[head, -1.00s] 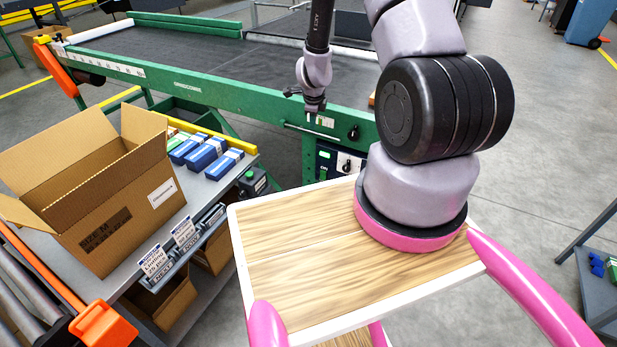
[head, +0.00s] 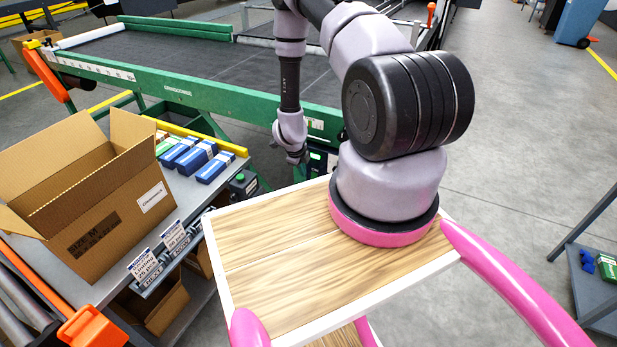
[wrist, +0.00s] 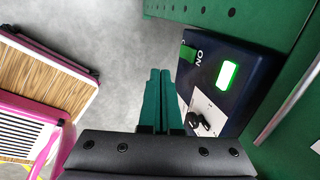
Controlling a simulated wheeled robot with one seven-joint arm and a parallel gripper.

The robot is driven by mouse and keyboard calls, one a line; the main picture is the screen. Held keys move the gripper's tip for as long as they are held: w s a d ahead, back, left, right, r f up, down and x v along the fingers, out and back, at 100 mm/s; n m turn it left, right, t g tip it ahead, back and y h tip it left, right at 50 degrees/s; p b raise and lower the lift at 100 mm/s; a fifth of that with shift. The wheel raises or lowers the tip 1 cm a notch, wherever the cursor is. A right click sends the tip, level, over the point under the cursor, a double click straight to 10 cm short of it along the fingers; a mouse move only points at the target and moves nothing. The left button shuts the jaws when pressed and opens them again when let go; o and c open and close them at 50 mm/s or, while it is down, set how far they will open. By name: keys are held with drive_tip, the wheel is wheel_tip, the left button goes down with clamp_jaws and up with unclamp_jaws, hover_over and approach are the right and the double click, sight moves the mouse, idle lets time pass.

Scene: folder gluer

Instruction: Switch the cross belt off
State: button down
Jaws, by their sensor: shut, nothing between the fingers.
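The cross belt's dark blue control box (wrist: 245,75) is on the right of the wrist view. It has a lit green indicator (wrist: 227,76), a small green part (wrist: 187,54) beside the letters "ON", and a black rotary switch (wrist: 203,124) on a white plate. My gripper (wrist: 158,76) is shut and empty, its fingers just left of the box with a gap visible. In the head view my gripper (head: 297,157) hangs low at the green belt frame (head: 190,95), and my arm hides much of the box (head: 318,160). The dark belt (head: 200,55) lies behind.
An open cardboard box (head: 90,205) and several blue packs (head: 196,155) stand on a grey bench (head: 195,190) at left. A small dark box with a green button (head: 243,183) sits at the bench's end. Open floor (head: 510,150) lies at right.

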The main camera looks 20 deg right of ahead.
sight(312, 175)
drive_tip(key=shift+w+d+f, duration=0.75)
drive_tip(key=shift+d+f, duration=0.2)
drive_tip(key=shift+f, duration=0.65)
drive_tip(key=shift+w+d+f, duration=0.7)
drive_tip(key=shift+d+f, duration=0.25)
drive_tip(key=shift+f, duration=0.7)
drive_tip(key=shift+w+d+f, duration=0.75)
drive_tip(key=shift+d+f, duration=0.2)
drive_tip(key=shift+f, duration=0.65)
drive_tip(key=shift+w+d+f, duration=0.1)
drive_tip(key=shift+w+d, duration=0.05)
drive_tip(key=shift+d, duration=0.05)
drive_tip(key=shift+r, duration=0.8)
